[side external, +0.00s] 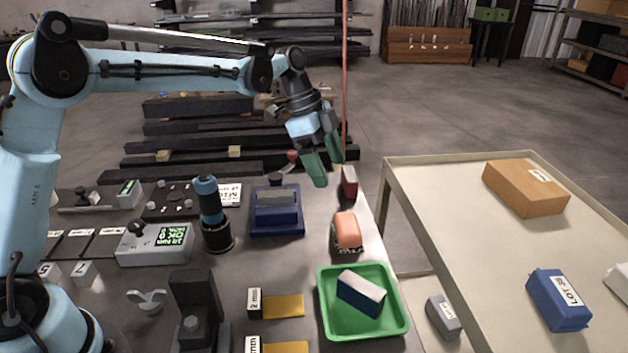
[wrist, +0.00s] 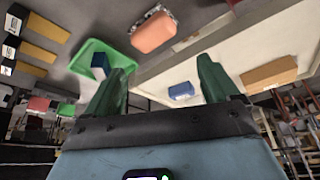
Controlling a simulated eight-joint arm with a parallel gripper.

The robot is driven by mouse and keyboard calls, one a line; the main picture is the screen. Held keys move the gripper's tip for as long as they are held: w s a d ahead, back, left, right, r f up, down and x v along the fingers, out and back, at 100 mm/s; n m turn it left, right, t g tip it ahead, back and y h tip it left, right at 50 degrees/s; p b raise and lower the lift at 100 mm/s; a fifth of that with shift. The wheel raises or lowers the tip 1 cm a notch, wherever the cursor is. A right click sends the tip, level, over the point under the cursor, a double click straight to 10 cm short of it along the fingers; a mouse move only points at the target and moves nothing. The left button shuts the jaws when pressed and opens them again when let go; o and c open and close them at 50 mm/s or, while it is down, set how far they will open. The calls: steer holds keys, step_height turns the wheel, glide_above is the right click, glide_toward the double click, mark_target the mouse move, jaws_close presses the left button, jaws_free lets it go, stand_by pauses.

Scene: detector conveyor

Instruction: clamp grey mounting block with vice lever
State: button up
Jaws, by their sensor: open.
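A blue vice (side external: 277,220) stands on the bench in the side external view, with a grey mounting block (side external: 277,196) in its top. A dark knob (side external: 276,179) shows just behind it; I cannot tell whether this is the vice lever. My gripper (side external: 326,166) is open and empty, with green fingers, above and to the right of the vice in the picture. In the wrist view my gripper (wrist: 164,72) has nothing between its fingers. The vice and block cannot be made out in the wrist view.
An orange-topped object (side external: 347,231) and a red block (side external: 349,182) lie near the bench's right edge. A green tray (side external: 327,320) holds a blue-and-white block (side external: 361,293). A dark cylindrical device (side external: 212,215) stands left of the vice. A side table (side external: 450,215) carries boxes.

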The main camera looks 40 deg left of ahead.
steer(key=w+a+r+n, duration=0.1)
steer(key=a, duration=0.3)
steer(key=w+a+r+n, duration=0.1)
steer(key=w+a, duration=0.1)
steer(key=a, duration=0.2)
steer(key=w+a+r+n+t, duration=0.1)
steer(key=a, duration=0.3)
steer(key=shift+w+a+n+y, duration=0.3)
steer(key=shift+w, duration=0.05)
steer(key=c, duration=0.6)
steer(key=n+t, duration=0.1)
steer(key=n, duration=0.1)
glide_toward(291, 152)
step_height(291, 152, up, 4)
steer(key=s, duration=0.1)
steer(key=x, duration=0.8)
steer(key=a+x, duration=0.1)
steer(key=x, duration=0.3)
steer(key=shift+f, duration=0.25)
jaws_close()
